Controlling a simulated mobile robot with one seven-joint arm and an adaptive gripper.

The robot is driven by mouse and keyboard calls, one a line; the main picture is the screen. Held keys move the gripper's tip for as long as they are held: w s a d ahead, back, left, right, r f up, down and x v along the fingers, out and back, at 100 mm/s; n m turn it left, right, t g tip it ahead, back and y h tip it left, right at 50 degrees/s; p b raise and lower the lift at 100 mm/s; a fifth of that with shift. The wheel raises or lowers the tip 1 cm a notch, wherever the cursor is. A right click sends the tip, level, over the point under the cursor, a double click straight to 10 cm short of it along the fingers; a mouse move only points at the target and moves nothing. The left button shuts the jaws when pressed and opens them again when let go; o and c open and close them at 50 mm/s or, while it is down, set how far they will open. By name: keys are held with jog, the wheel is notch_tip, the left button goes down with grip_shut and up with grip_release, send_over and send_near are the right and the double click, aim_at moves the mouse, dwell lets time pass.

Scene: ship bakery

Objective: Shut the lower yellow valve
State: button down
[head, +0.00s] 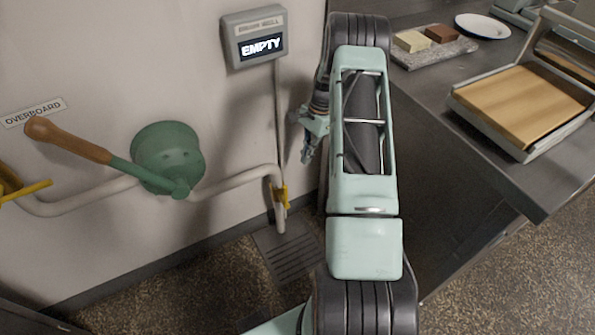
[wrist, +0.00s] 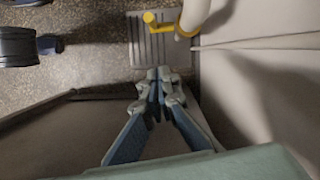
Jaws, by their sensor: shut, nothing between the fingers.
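A yellow valve (head: 279,195) sits low on the pale pipe, just above the floor grate. In the wrist view its yellow lever (wrist: 160,27) sticks out sideways from the pipe, over the grate. A second yellow valve (head: 28,191) is on the pipe at the left edge of the head view. My gripper (head: 307,157) is shut and empty, near the wall, to the upper right of the low valve in the head view. In the wrist view my gripper (wrist: 158,74) points toward the grate, apart from the lever.
A green hand pump (head: 168,152) with a wooden handle (head: 65,140) is on the pipe run. A wall box (head: 254,37) reads "EMPTY". A metal counter (head: 425,95) stands at right. The grate (head: 287,255) lies on the speckled floor, its top clear.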

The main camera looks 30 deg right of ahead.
jog(key=s+a+f+b, duration=0.1)
jog(key=a+f+b, duration=0.1)
jog(key=a+f, duration=0.4)
jog(key=shift+s+f+b, duration=0.2)
jog(key=shift+f+b, duration=0.15)
jog(key=shift+f, duration=1.15)
jog(key=shift+a, duration=0.2)
